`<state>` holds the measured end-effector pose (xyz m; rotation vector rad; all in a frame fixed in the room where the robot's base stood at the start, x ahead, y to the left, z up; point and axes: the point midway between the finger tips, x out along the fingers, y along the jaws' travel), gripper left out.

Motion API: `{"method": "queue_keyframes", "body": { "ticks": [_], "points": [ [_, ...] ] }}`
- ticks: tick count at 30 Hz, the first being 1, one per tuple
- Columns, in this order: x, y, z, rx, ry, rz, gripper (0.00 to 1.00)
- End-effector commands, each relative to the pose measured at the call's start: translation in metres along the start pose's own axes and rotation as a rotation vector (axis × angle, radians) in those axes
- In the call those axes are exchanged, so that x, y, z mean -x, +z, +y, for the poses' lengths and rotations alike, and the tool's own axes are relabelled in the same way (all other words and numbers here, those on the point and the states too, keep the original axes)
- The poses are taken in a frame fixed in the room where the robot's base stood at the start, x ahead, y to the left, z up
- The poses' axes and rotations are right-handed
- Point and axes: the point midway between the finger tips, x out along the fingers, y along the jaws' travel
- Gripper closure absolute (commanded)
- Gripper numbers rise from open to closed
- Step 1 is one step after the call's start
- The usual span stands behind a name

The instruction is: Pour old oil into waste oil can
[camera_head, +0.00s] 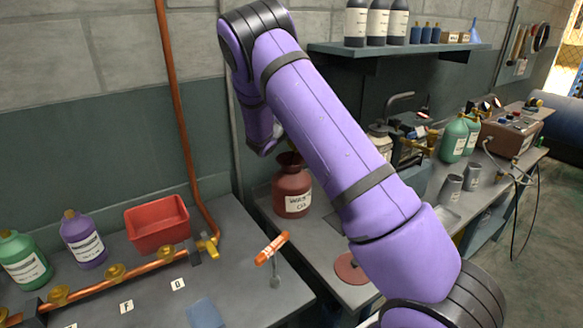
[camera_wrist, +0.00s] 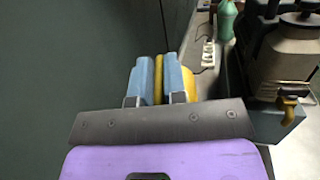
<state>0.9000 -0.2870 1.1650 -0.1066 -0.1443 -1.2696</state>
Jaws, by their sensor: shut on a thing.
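The waste oil can (camera_head: 292,192) is a dark red can with a white label. It stands upright on the bench by the wall in the head view, with a darker, wider top. My gripper (camera_wrist: 159,78) has blue fingers and is shut on a yellow thing (camera_wrist: 188,84), which shows between and beside the fingers in the wrist view. Most of the yellow thing is hidden, so I cannot tell its shape or any oil in it. In the head view my arm bends down just above and left of the can, and my fingers are hidden there.
A red tray (camera_head: 158,225), a purple bottle (camera_head: 84,240) and a green bottle (camera_head: 24,262) stand on the left bench. A copper pipe (camera_head: 178,110) runs up the wall. Two grey cups (camera_head: 450,189) and a pump (camera_wrist: 290,50) stand at right. A shelf (camera_head: 400,48) holds dark bottles.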

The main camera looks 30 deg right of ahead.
Motion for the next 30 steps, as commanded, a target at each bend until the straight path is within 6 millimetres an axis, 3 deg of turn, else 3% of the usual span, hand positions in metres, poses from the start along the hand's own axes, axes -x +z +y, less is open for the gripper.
{"method": "queue_keyframes", "body": {
  "ticks": [17,30],
  "points": [
    [0.012,0.003,0.001,0.002,0.002,-0.096,1.0],
    [0.044,0.007,0.001,0.002,0.004,-0.353,1.0]
  ]
}}
